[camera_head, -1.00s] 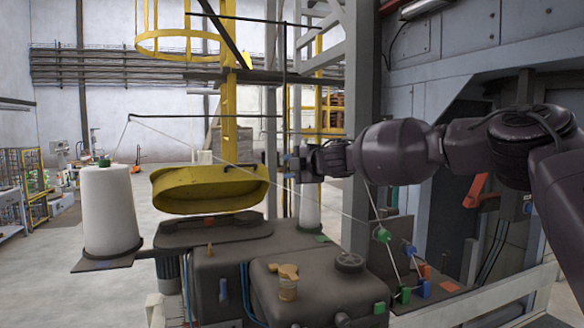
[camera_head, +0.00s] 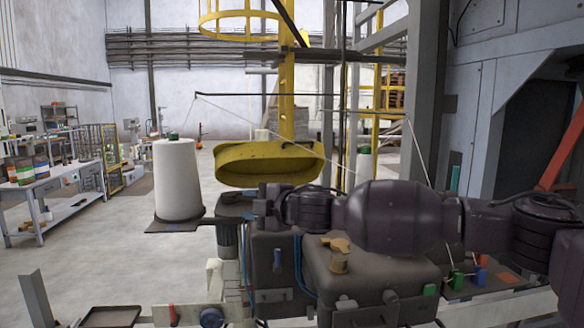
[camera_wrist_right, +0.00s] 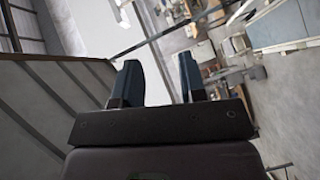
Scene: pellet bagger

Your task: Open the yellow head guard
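My right gripper (camera_head: 240,200) comes in from the right, just below the guard's lower edge in the picture. It overlaps the machine head and hides part of it; I cannot tell whether it touches anything. In the right wrist view, the right gripper's two dark blue fingers (camera_wrist_right: 158,84) stand apart with nothing between them. The guard cannot be made out for certain there. My left gripper is not in view.
A white thread cone (camera_head: 178,180) stands on a plate left of the guard, with thread strung over a dark rod (camera_head: 300,108). A yellow post (camera_head: 287,90) rises behind the guard. A workbench (camera_head: 45,190) stands far left. The floor between is clear.

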